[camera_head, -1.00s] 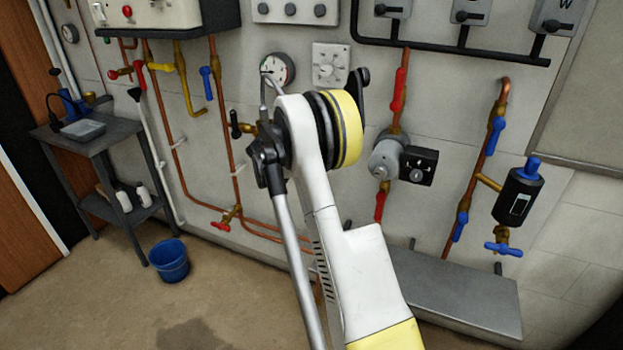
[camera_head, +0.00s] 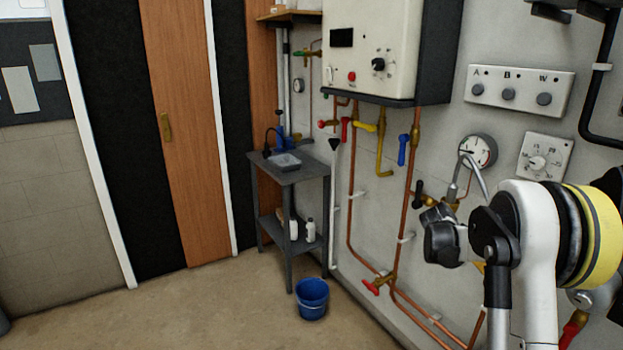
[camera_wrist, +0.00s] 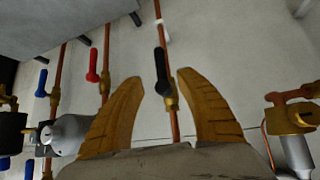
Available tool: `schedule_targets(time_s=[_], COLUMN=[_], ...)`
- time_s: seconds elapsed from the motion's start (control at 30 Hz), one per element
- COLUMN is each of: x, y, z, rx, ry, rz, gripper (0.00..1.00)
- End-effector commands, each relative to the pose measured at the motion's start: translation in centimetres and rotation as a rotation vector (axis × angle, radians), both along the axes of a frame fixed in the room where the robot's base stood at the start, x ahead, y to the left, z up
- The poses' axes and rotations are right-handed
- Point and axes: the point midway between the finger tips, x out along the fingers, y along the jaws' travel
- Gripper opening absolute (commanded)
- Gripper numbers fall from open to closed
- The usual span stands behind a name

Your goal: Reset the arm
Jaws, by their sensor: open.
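In the wrist view my gripper (camera_wrist: 158,88) shows two yellow-brown fingers spread wide apart with nothing held between them. Between and beyond the fingertips is a black lever valve (camera_wrist: 161,72) on a copper pipe; I cannot tell how far it is from the fingers. In the head view my arm (camera_head: 535,240) stands at the right, bent in front of the pipe wall. The fingers cannot be made out clearly in the head view.
A white boiler (camera_head: 372,45) hangs on the wall above copper pipes with coloured valves. A grey side table (camera_head: 300,172) stands in the corner, with a blue bucket (camera_head: 312,299) on the floor before it. A wooden door (camera_head: 185,130) is at left. The floor at left is clear.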

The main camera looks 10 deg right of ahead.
Motion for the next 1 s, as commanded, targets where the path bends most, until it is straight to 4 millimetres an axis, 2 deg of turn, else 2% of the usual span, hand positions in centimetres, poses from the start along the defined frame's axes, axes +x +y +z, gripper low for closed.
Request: schedule_targets(time_s=[0.13, 0.27, 0.4, 0.5, 0.63, 0.8, 0.9, 1.0], x=[-1.0, -3.3, -7.1, -10.2, -14.9, -21.3, -24.5, -26.8], y=[3.9, 9.7, 16.2, 20.6, 26.0, 32.1, 34.9, 36.8], z=[3.2, 7.1, 10.2, 11.7, 12.6, 12.1, 11.1, 10.1], rx=[0.033, 0.079, 0.118, 0.138, 0.154, 0.155, 0.148, 0.138], ry=[0.027, 0.065, 0.100, 0.117, 0.132, 0.137, 0.134, 0.128], rz=[0.110, 0.284, 0.484, 0.628, 0.814, 1.052, 1.174, 1.265], gripper=[0.43, 0.43, 0.43, 0.43, 0.43, 0.43, 0.43, 0.43])
